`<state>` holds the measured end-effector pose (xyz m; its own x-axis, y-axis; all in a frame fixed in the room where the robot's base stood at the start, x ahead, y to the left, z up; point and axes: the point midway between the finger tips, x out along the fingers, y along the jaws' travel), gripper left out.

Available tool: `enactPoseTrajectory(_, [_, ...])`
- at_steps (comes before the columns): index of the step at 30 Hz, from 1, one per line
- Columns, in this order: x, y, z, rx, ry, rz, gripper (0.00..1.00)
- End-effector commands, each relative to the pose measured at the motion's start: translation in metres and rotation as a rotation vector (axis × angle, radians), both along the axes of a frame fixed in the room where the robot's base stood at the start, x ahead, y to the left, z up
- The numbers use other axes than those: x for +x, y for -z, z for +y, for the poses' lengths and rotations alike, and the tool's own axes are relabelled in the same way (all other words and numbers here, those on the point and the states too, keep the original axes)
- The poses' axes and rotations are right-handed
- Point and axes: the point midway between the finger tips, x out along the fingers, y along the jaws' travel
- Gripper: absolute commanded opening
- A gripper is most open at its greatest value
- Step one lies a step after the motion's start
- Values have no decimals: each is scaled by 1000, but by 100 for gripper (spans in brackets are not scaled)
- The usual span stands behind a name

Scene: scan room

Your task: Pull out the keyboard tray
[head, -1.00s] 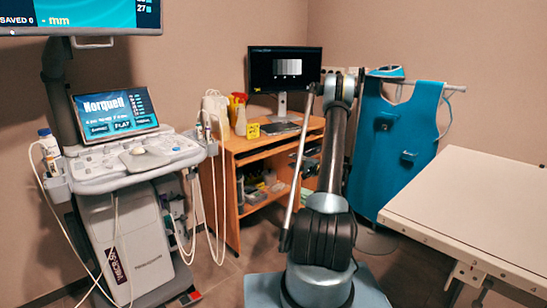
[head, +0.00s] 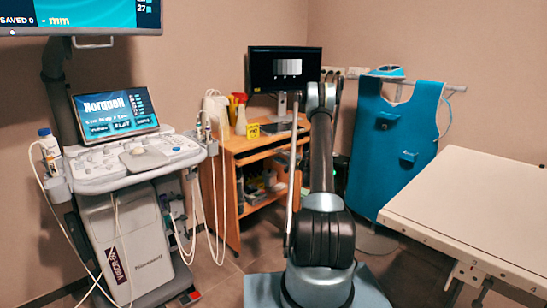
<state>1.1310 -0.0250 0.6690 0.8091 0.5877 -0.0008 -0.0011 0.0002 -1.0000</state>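The keyboard tray belongs to the orange wooden desk (head: 232,205) in the middle of the head view. A thin board edge, perhaps the tray front, shows just under the desktop (head: 262,143), and it looks pushed in. Its right part is hidden behind my arm. My arm stands upright in front of the desk's right side. My gripper cannot be made out; it seems hidden behind my own arm links.
An ultrasound cart (head: 130,235) with hanging cables is at the left. A white table (head: 470,205) is at the right. A blue apron (head: 405,145) hangs behind it.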

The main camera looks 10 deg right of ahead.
Motion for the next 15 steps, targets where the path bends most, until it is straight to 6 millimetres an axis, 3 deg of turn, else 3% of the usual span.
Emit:
enactPoseTrajectory(6, [25, 0, 19, 0, -2, 0, 35])
enactPoseTrajectory(15, [36, 0, 27, 0, 0, 0, 35])
